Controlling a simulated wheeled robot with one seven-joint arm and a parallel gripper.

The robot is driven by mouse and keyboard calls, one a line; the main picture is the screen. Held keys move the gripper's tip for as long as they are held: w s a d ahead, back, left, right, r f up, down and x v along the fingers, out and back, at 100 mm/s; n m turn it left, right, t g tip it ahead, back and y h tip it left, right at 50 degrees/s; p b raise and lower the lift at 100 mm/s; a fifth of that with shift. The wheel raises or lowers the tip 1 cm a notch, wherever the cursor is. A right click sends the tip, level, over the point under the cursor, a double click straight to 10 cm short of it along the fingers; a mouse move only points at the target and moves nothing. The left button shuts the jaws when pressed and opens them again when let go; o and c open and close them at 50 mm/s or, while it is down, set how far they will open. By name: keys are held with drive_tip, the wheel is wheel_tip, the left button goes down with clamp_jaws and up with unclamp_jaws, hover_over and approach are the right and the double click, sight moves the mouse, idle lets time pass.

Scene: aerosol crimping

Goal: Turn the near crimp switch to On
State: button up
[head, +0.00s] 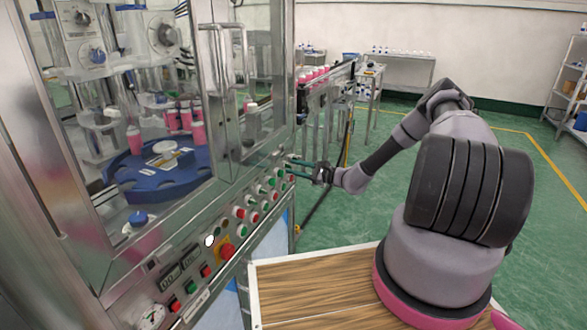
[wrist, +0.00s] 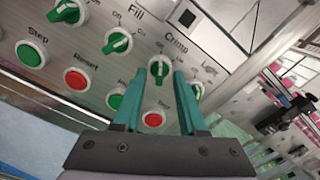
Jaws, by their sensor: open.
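The crimp switch (wrist: 160,67) is a green knob below the word Crimp on the slanted steel panel, in the wrist view. In the head view my gripper (head: 301,169) reaches the far right end of the control panel (head: 215,224), where the fingertips cover the switches.
The fill switch (wrist: 117,43) sits left of the crimp switch, and a light switch (wrist: 197,91) sits right. Green and red buttons, including a red one (wrist: 153,119), line the row below. A glass-walled machine (head: 150,110) stands above the panel. A wooden tabletop (head: 310,290) lies nearer.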

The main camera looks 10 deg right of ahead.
drive_tip(key=shift+w+a, duration=0.25)
drive_tip(key=shift+a, duration=0.1)
clamp_jaws()
drive_tip(key=shift+m, duration=0.4)
drive_tip(key=m, duration=0.5)
drive_tip(key=shift+m, duration=0.3)
drive_tip(key=m, duration=0.5)
drive_tip(key=shift+m, duration=0.4)
